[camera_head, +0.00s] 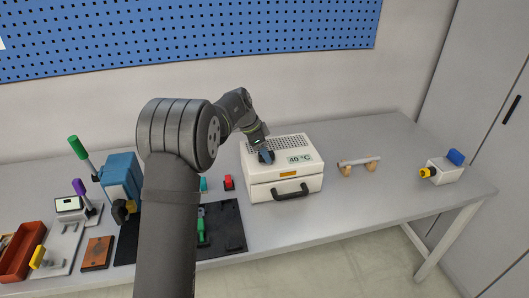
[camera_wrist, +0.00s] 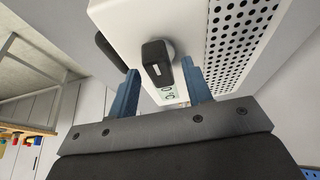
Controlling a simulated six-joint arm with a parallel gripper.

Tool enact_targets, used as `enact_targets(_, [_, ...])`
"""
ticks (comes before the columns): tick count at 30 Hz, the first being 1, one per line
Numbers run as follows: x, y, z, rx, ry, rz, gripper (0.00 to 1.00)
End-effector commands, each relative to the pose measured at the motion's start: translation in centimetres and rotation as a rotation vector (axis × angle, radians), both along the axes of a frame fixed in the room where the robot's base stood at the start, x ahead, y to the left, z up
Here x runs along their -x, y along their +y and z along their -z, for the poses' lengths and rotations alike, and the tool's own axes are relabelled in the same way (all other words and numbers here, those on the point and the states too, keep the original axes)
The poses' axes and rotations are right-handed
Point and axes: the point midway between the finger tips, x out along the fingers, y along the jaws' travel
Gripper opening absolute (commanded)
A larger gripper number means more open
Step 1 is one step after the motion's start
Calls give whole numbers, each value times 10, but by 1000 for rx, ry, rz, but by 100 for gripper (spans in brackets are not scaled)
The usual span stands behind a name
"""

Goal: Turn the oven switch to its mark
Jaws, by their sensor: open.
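The oven is a white box (camera_head: 258,192) with a perforated top, a "40 °C" display (camera_head: 299,159) and a black front handle (camera_head: 290,192). In the wrist view the oven switch (camera_wrist: 157,60) is a black knob with a short white line, on the white panel beside the display. My gripper (camera_wrist: 160,72) is open, with one blue finger on each side of the knob and a visible gap to it. In the head view my gripper (camera_head: 265,156) is over the oven's top, left of the display, and hides the knob. I cannot make out the switch's target mark.
A wooden-ended bar (camera_head: 359,162) and a white box with a yellow knob (camera_head: 441,171) stand to the right. A black mat (camera_head: 222,245), red block (camera_head: 228,182), blue device (camera_head: 121,178) and red tray (camera_head: 20,252) lie left.

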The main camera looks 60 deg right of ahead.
Motion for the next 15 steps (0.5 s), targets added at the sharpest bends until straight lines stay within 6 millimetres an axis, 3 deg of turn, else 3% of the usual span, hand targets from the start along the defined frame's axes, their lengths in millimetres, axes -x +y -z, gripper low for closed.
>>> enact_targets(15, [-32,31,-107,4,-3,-2,45])
